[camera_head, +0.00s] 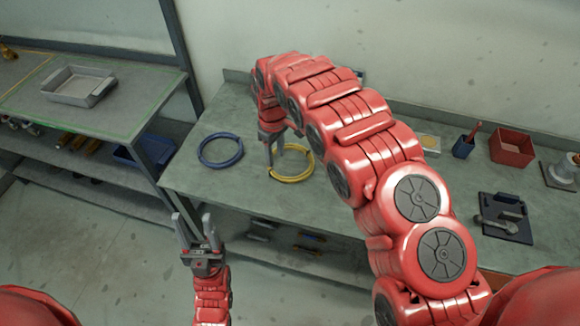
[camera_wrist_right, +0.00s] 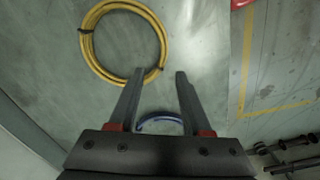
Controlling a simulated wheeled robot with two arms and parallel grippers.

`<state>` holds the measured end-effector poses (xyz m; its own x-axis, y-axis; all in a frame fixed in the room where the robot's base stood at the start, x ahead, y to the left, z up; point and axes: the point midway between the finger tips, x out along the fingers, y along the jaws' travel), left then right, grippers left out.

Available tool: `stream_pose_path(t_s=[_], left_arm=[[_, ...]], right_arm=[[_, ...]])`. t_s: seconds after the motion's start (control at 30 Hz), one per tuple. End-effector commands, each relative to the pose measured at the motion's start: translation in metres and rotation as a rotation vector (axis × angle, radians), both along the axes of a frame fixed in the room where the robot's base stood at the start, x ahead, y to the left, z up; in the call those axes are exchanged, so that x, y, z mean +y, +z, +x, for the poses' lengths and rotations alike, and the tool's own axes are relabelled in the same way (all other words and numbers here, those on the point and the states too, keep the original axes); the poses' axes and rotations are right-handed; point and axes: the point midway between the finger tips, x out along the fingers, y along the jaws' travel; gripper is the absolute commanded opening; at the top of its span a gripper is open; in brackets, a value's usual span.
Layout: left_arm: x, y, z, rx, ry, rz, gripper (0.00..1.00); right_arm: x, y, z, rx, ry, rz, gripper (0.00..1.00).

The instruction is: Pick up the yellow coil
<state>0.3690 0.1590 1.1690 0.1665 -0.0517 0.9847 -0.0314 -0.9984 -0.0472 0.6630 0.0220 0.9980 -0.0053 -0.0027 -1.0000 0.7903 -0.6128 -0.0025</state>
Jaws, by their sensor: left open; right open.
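The yellow coil (camera_head: 291,181) lies flat on the grey bench in the head view. My right gripper (camera_head: 274,160) points down over the coil's left part, open and empty. In the right wrist view its fingers (camera_wrist_right: 160,75) are apart, with the left fingertip over or beside the coil's lower rim; contact cannot be told. My left gripper (camera_head: 194,222) is open and empty, in front of the bench, away from the coil.
A blue coil (camera_head: 220,166) lies left of the yellow one; its edge shows between my right fingers (camera_wrist_right: 160,117). A grey tray (camera_head: 79,88) sits on the left bench.

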Motion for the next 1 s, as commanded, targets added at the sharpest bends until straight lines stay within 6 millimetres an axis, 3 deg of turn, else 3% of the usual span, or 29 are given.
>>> stream_pose_path(t_s=[0.1, 0.37, 0.67, 1.0], left_arm=[[0.000, 0.011, 0.000, -0.001, 0.000, 0.000, 0.50], [0.000, 0.017, 0.000, -0.001, 0.000, 0.000, 0.50], [0.000, 0.044, 0.000, -0.001, 0.000, 0.000, 0.50], [0.000, 0.047, 0.000, -0.001, 0.000, 0.000, 0.50]], right_arm=[[0.000, -0.011, 0.001, -0.001, -0.001, 0.001, 0.49], [0.000, -0.025, 0.001, -0.004, -0.001, 0.000, 0.49], [0.002, -0.054, -0.006, 0.000, 0.000, 0.001, 0.49], [0.002, -0.076, -0.003, -0.006, -0.001, 0.003, 0.49]])
